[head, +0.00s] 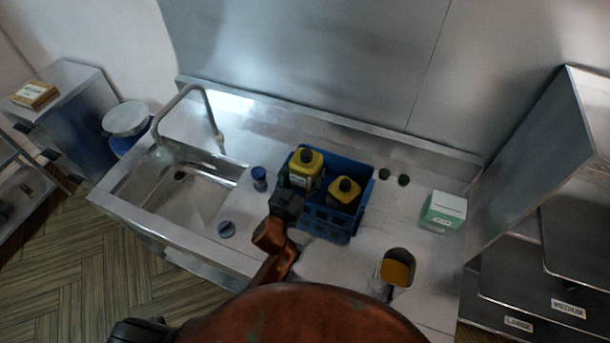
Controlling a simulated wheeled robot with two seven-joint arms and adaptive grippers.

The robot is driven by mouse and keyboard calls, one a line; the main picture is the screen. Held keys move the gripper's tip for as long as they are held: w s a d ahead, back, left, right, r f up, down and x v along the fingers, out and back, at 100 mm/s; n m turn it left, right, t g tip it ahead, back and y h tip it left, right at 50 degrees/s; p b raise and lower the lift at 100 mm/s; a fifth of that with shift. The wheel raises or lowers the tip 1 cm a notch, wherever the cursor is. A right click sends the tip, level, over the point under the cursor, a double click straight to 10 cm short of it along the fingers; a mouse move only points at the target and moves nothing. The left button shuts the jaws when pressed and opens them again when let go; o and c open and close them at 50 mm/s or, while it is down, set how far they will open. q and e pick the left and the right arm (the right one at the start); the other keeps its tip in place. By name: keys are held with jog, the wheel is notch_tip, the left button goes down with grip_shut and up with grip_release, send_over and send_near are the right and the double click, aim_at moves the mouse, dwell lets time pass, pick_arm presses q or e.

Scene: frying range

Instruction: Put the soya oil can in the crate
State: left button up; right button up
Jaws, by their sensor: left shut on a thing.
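A blue crate (324,223) stands on the steel counter right of the sink. My left gripper (290,198) is at the crate's left side, shut on a yellow can with a dark cap (305,171), which I take as the soya oil can; its label is too small to read. The held can is upright at the crate's left part. Its bottom is hidden, so I cannot tell whether it rests inside or hangs above. A second yellow can (345,194) stands in the crate's right part. My right gripper is not in view.
A blue-capped container (259,178) stands left of the crate, near a round dark-blue item (227,229). A metal container with orange contents (397,270) is at the front right. A green-and-white box (444,210) stands further right. The sink (180,190) is at left.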

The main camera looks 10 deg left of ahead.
pick_arm(q)
jog(key=shift+w+a+f, duration=0.2)
jog(key=shift+w+f, duration=0.25)
jog(key=shift+f, duration=0.1)
notch_tip(320, 180, down, 3)
jog(key=shift+w+a+f, duration=0.1)
jog(key=shift+w, duration=0.05)
jog(key=shift+f, duration=0.1)
